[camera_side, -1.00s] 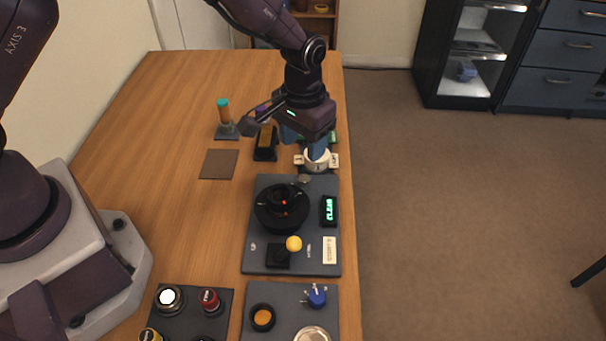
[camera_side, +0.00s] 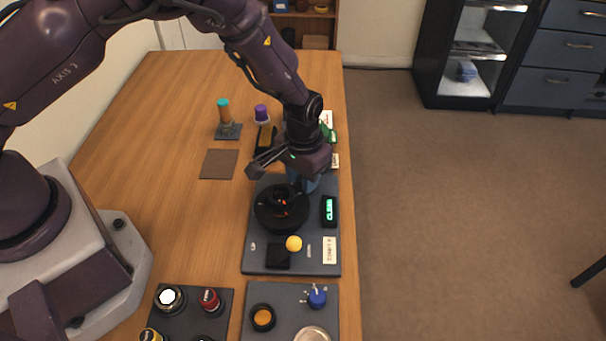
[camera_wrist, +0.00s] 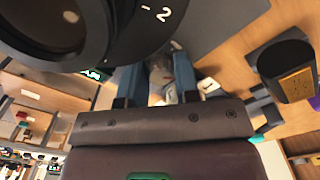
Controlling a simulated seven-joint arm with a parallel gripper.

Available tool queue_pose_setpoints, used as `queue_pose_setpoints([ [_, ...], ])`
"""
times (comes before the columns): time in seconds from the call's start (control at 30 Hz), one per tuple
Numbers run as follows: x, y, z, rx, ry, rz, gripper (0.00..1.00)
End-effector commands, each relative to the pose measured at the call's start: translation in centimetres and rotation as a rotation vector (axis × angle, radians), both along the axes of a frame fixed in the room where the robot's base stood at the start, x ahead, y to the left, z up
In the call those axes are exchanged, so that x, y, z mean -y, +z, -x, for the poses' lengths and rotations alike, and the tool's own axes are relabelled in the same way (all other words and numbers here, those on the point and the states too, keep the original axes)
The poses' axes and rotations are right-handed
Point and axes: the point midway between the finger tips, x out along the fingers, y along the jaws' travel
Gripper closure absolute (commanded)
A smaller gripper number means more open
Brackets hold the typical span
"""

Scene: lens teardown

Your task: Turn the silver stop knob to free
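The silver stop knob is on the far edge of the grey board (camera_side: 258,262), beside the black ringed lens mount (camera_side: 282,213); in the side view my gripper hides it. In the wrist view a greyish-silver piece (camera_wrist: 160,72), probably the knob, shows between the blue fingertips. My gripper (camera_side: 303,180) points down at the board's far end, just behind the black mount. In the wrist view its fingers stand apart, one on each side of that piece. I cannot tell whether they touch it. The black mount also shows large in the wrist view (camera_wrist: 50,30).
A green-lit display (camera_side: 329,211) is right of the mount. A yellow ball knob (camera_side: 293,243) stands in front. Behind are a purple-capped post (camera_side: 262,114) and a teal-topped post (camera_side: 224,112). A brown pad (camera_side: 219,164) lies left. Bare tabletop is left of the board.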

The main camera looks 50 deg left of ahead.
Motion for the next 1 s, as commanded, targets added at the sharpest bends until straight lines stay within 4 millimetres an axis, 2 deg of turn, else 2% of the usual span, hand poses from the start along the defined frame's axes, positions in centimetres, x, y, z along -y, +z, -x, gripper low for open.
queue_pose_setpoints([
  [0.03, 0.0, 0.02, 0.0, 0.0, 0.0, 0.0, 0.82],
  [0.1, 0.0, 0.02, 0.0, 0.0, 0.0, 0.0, 0.97],
  [0.37, 0.0, 0.04, 0.01, 0.0, 0.019, 0.0, 0.97],
  [0.57, 0.02, 0.06, 0.01, -0.001, 0.099, 0.001, 0.96],
  [1.0, 0.07, 0.08, 0.01, -0.002, 0.46, 0.0, 0.96],
])
